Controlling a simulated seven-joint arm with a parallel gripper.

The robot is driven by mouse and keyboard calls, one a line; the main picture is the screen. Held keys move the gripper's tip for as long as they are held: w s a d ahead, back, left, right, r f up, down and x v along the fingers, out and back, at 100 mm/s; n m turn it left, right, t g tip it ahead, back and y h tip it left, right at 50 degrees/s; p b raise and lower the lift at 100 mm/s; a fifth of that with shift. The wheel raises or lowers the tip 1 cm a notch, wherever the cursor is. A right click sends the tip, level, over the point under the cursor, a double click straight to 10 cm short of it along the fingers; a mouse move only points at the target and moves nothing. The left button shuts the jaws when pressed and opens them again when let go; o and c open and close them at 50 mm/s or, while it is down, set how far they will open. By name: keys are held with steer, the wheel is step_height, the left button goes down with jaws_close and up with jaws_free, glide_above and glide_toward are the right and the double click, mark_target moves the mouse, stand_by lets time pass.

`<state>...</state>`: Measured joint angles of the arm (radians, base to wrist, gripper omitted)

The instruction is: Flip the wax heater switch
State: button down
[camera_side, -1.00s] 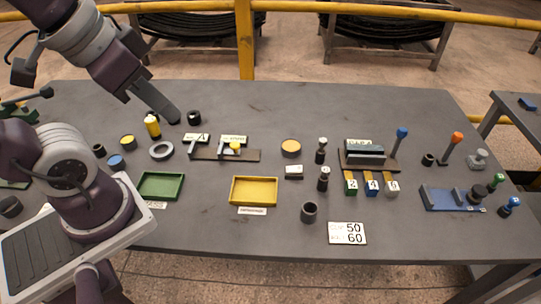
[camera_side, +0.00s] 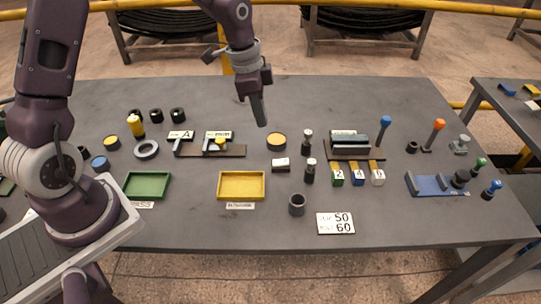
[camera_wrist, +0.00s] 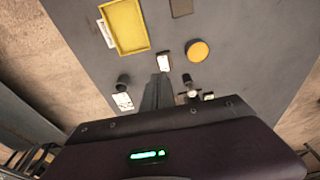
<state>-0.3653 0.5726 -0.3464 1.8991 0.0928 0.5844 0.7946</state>
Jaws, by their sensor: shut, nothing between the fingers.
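A small dark block with a white top (camera_side: 281,164) sits mid-table, right of the yellow tray. It may be the wax heater switch, but its lettering is too small to read. The block also shows in the wrist view (camera_wrist: 163,62), just beyond the fingertips. My gripper (camera_side: 262,123) is shut and empty, pointing down above the table by the orange-topped round tin (camera_side: 276,140). In the wrist view its closed fingers (camera_wrist: 158,90) point toward the white-topped block and look apart from it.
The yellow tray (camera_side: 242,185) lies left of the block. Two dark upright knobs (camera_side: 307,139) (camera_side: 310,171) stand close on its right. A dark cup (camera_side: 297,204) and a 50/60 sign (camera_side: 335,223) are in front.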

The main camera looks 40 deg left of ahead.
mark_target(273, 164)
steer(key=f, duration=0.4)
steer(key=w+d+f, duration=0.1)
steer(key=f, duration=0.8)
steer(key=shift+w+d+f, duration=0.25)
steer(key=shift+d, duration=0.1)
steer(key=shift+f, duration=0.15)
steer(key=shift+f, duration=0.35)
steer(key=shift+r, duration=0.9)
